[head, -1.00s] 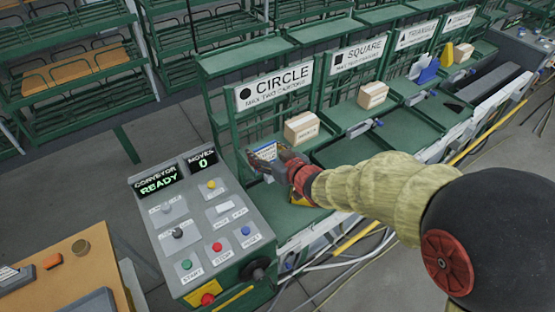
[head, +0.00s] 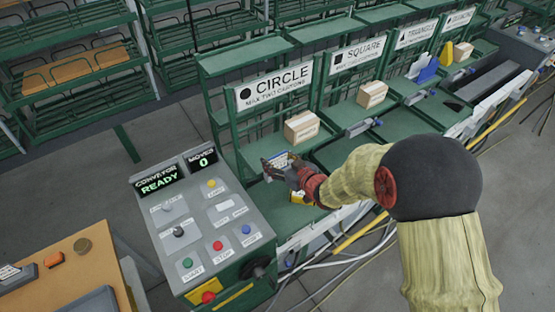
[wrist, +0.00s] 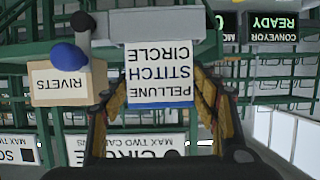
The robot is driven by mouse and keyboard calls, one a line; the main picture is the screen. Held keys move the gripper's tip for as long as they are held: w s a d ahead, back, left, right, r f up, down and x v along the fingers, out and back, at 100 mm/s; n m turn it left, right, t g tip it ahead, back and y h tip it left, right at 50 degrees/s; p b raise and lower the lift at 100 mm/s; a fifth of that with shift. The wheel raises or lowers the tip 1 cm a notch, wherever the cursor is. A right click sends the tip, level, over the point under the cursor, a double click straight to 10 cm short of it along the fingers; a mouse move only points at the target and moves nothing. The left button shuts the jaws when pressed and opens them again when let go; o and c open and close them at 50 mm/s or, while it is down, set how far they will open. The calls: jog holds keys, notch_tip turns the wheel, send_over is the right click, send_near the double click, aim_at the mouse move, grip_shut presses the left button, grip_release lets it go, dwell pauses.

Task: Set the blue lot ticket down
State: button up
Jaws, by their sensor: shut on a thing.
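My gripper (wrist: 160,112) is shut on the blue lot ticket (wrist: 160,82). The ticket is a white card with a blue edge, printed PELLUNE STITCH CIRCLE, and reads upside down in the wrist view between the two fingers. In the head view my gripper (head: 277,168) is low in front of the CIRCLE bay, left of and nearer than its carton (head: 302,126); the ticket is mostly hidden there. A grey bar (wrist: 160,25) with a blue knob (wrist: 70,57) beside it shows at the ticket's edge in the wrist view; I cannot tell whether they touch.
The CIRCLE sign (head: 273,88) hangs behind the bay. The SQUARE bay's carton (head: 372,94) is to the right. The control panel (head: 205,225), with CONVEYOR READY lit, stands close left of my gripper. A yellow piece (head: 299,198) shows below my gripper.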

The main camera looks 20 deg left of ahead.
jog(key=shift+f, duration=0.2)
jog(key=o, duration=0.9)
jog(key=shift+o, duration=0.2)
jog(key=shift+r, duration=0.1)
jog(key=shift+r, duration=0.2)
jog(key=v, duration=1.2)
